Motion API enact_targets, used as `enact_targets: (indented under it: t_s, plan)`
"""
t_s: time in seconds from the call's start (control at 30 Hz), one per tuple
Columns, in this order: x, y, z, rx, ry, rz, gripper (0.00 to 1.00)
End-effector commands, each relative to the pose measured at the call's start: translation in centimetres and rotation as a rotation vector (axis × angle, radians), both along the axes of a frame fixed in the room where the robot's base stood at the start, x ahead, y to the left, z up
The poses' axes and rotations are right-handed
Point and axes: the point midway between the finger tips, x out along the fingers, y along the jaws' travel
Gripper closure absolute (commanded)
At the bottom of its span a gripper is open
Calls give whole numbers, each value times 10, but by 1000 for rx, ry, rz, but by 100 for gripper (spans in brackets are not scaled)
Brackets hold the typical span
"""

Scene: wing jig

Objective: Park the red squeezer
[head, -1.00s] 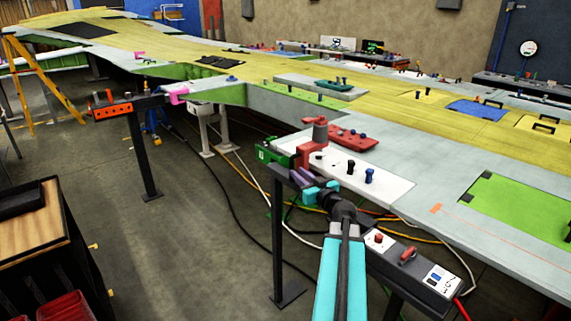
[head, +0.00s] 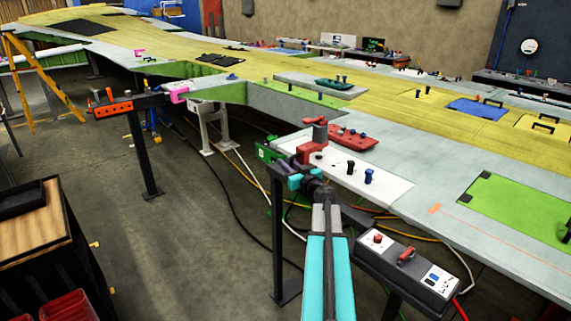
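The red squeezer (head: 312,151), a red body with a dark upright cylinder on top, is at the near edge of the wing, above the post with the green bracket (head: 267,151). My gripper (head: 297,170), with teal and purple parts, is at the squeezer's lower left side and appears shut on it. The fingertips are partly hidden by the squeezer and the wrist. The green bracket is just left of the squeezer. I cannot tell whether the squeezer touches the bracket or the white plate behind it.
A white plate (head: 388,187) with dark knobs lies on the wing beside the squeezer. A red tray (head: 352,137) lies behind it. A grey control box (head: 408,268) stands right of my arm. An orange rack (head: 112,108) on a post stands left.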

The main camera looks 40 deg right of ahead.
Motion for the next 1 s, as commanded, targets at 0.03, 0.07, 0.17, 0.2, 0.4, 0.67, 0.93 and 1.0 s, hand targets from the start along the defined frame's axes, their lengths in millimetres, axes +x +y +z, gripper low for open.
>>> enact_targets:
  t_s: [0.03,0.07,0.17,0.2,0.4,0.67,0.93,1.0]
  plan:
    - [2,-1,0,0,0,0,80]
    - [3,-1,0,0,0,0,80]
    - [4,-1,0,0,0,-1,80]
    - [4,-1,0,0,0,-1,80]
    - [3,-1,0,0,0,-1,80]
    - [3,-1,0,0,0,0,100]
    - [8,0,0,0,0,3,100]
    - [12,0,1,1,0,4,100]
